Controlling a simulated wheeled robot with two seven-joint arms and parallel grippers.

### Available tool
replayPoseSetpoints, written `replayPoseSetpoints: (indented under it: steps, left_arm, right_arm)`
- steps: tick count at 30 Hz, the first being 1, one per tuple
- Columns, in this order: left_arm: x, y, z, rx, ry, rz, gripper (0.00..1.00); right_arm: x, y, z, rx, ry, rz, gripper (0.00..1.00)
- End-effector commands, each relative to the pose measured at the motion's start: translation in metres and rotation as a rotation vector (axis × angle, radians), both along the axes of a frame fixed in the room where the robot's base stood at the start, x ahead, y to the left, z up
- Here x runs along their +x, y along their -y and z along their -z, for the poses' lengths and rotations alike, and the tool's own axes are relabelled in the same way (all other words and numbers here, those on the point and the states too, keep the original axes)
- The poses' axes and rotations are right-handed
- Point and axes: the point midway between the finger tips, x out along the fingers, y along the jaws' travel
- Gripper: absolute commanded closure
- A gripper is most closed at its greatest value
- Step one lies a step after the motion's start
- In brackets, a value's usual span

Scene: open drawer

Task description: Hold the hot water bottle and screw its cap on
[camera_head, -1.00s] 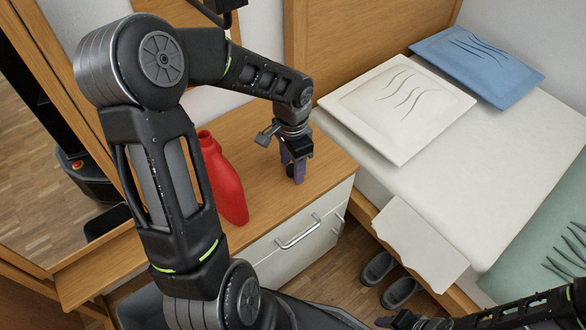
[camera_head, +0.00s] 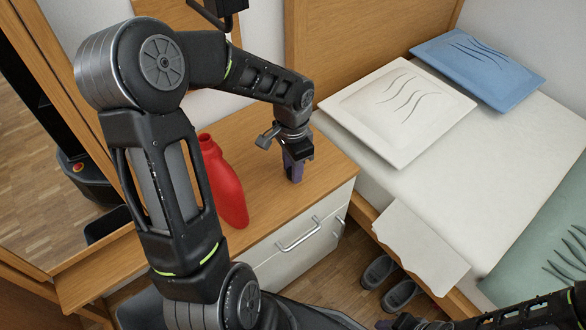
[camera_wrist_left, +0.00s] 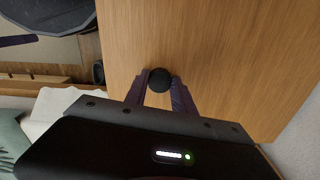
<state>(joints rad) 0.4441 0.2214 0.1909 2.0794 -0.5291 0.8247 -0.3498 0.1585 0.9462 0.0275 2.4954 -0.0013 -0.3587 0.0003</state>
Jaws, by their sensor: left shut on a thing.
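The red hot water bottle (camera_head: 227,192) stands on the wooden top of the cabinet, its open neck at the upper left; my left arm hides part of its left side. My left gripper (camera_head: 294,174) points down at the cabinet top to the right of the bottle, with its purple fingers close together. In the left wrist view, the fingers are shut on the round black cap (camera_wrist_left: 159,80), close above the wood.
The wooden cabinet top (camera_head: 262,195) is clear between bottle and gripper. A white drawer front with a metal handle (camera_head: 298,236) is below it. A bed with a white pillow (camera_head: 385,125) and a blue pillow (camera_head: 475,68) is at the right. Grey slippers (camera_head: 400,294) lie on the floor.

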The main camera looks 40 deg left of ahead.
Motion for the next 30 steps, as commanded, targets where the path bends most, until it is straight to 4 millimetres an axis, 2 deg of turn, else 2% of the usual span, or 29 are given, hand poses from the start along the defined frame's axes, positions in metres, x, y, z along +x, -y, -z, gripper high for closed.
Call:
replayPoseSetpoints:
  steps: [5, 12, 18, 30]
  left_arm:
    - [0.001, 0.0, -0.02, 0.001, 0.004, -0.001, 1.0]
    - [0.001, 0.0, -0.065, 0.002, 0.005, -0.001, 1.0]
    - [0.001, 0.0, -0.093, 0.001, 0.003, 0.0, 1.0]
    - [0.0, 0.0, -0.099, 0.0, 0.001, 0.0, 1.0]
  right_arm:
    - [0.0, 0.0, -0.007, 0.0, 0.0, 0.0, 0.64]
    - [0.0, 0.0, -0.02, 0.0, 0.001, -0.002, 0.64]
    - [0.0, 0.0, -0.026, 0.0, 0.001, -0.002, 0.64]
    - [0.0, 0.0, -0.026, 0.0, 0.001, -0.002, 0.64]
